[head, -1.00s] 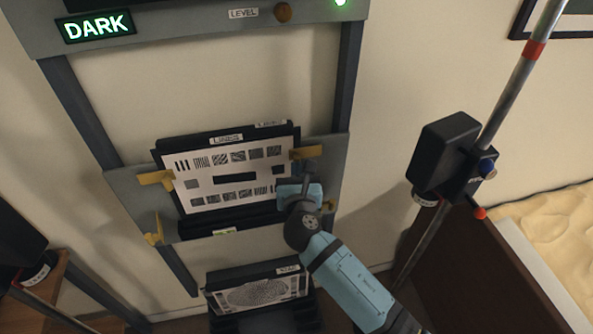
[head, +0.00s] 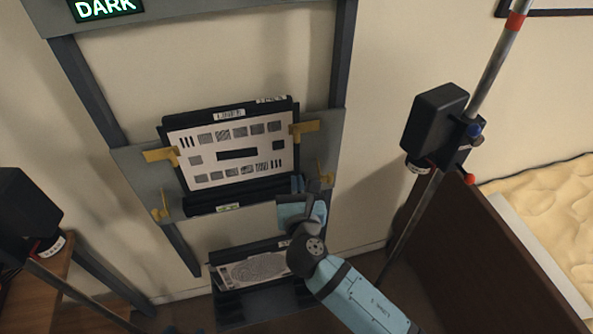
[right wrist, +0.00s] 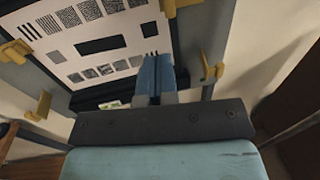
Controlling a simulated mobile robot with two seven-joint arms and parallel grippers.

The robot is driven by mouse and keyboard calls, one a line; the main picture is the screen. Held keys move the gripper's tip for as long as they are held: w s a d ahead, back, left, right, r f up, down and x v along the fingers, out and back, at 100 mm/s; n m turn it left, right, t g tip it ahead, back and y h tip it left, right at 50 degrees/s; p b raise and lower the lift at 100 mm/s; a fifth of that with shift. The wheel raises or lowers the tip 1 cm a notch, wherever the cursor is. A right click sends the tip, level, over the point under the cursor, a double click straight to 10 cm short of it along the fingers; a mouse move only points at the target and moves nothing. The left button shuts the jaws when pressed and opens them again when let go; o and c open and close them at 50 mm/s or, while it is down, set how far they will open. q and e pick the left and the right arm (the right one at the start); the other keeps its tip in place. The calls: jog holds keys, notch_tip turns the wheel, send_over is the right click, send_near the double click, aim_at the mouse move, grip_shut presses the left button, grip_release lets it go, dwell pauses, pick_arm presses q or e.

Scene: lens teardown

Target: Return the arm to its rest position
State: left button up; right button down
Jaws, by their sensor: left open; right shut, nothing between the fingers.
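My right arm comes up from the lower right in the head view. Its gripper (head: 312,186) is shut and empty, just below the lower right part of the test chart (head: 232,156). The chart is a white sheet with dark patterns, upright on a grey plate (head: 131,160) with yellow clips. In the right wrist view, the shut fingers (right wrist: 155,75) point toward the chart (right wrist: 95,35), apart from it as far as I can tell. My left gripper is in neither view.
A second patterned chart (head: 250,270) stands below in a dark holder. A black box on a pole (head: 435,122) stands to the right, another black box (head: 22,215) to the left. A brown panel (head: 490,250) is at lower right. A lit DARK sign (head: 105,8) is at the top.

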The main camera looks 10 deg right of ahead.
jog(key=s+d+f+m+g+h, duration=0.1)
jog(key=s+d+f+m+g, duration=0.25)
jog(key=s+d+m, duration=0.45)
jog(key=s+d+f+m+g, duration=0.3)
jog(key=s+d+m+g, duration=0.15)
jog(key=m, duration=0.75)
jog(key=s+d+m+g+y, duration=0.35)
jog(key=s+m+g, duration=0.25)
jog(key=s+m, duration=0.75)
jog(key=w+a+f+n+t+y+p, duration=0.1)
jog(key=w+a+f+t, duration=0.1)
jog(key=f, duration=0.4)
jog(key=w+a+f+n+t+y+p, duration=0.1)
jog(key=w+a+f+t+y, duration=0.1)
jog(key=a+f+t, duration=0.3)
jog(key=shift+p+x, duration=0.3)
jog(key=shift+x, duration=0.65)
jog(key=c, duration=1.8)
grip_release()
jog(key=shift+w+r, duration=0.1)
jog(key=shift+r, duration=0.1)
jog(key=shift+c, duration=0.2)
